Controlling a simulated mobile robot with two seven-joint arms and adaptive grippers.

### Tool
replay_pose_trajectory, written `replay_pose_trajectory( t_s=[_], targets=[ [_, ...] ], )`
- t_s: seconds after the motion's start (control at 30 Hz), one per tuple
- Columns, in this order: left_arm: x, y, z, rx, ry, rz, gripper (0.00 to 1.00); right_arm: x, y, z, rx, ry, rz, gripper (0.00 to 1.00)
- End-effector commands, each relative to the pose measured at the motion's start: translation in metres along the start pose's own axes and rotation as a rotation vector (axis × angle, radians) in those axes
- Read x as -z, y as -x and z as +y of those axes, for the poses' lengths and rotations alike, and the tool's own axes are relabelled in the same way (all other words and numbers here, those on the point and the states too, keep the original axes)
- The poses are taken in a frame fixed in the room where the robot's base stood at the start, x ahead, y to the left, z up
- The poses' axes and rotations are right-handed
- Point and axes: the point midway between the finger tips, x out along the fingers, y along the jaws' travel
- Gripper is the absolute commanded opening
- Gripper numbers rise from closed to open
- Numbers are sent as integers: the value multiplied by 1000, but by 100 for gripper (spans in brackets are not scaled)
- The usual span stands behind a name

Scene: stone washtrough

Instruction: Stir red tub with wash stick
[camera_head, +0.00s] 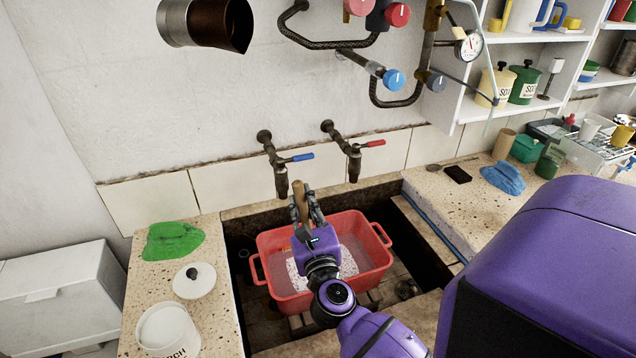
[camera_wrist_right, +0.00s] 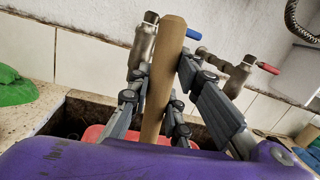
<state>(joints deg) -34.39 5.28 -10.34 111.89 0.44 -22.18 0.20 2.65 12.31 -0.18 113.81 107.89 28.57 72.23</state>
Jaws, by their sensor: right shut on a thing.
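The red tub (camera_head: 377,257) sits in the stone trough and holds greyish water with a pale patch in it. My right gripper (camera_head: 305,207) is above the tub, shut on the wooden wash stick (camera_head: 299,193). In the right wrist view the stick (camera_wrist_right: 163,75) stands nearly upright between the fingers (camera_wrist_right: 160,100). The stick's lower end is hidden behind my gripper, so I cannot tell whether it touches the water. A strip of the red tub (camera_wrist_right: 95,133) shows below the fingers. My left gripper is not in view.
Two taps, one with a blue handle (camera_head: 303,157) and one with a red handle (camera_head: 374,143), stick out above the tub. A green cloth (camera_head: 174,240), a white lid (camera_head: 194,281) and a white pot (camera_head: 168,328) are on the left ledge. A blue cloth (camera_head: 503,177) lies on the right counter.

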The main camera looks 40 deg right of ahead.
Motion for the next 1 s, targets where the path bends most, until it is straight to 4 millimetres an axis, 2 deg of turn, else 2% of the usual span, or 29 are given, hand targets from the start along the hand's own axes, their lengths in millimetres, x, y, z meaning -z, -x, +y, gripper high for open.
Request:
replay_pose_trajectory(
  t_s=[0.03, 0.1, 0.2, 0.3, 0.47, 0.57, 0.8, 1.0],
  targets=[
    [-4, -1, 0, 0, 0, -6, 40, 8, -20, -14, 50, -20, -6, 0],
    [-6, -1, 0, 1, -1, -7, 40, 14, -41, -32, 110, -49, -19, 0],
    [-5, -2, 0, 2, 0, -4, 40, 20, -61, -51, 170, -77, -35, 0],
    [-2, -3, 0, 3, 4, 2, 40, 22, -72, -62, 203, -93, -47, 0],
    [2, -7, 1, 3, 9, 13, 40, 29, -76, -68, 219, -101, -51, 0],
    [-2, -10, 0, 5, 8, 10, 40, 37, -74, -66, 218, -99, -49, 0],
    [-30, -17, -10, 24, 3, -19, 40, 62, -71, -63, 215, -96, -47, 0],
    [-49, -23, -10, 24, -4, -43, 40, 81, -68, -60, 216, -98, -48, 0]
  ],
)
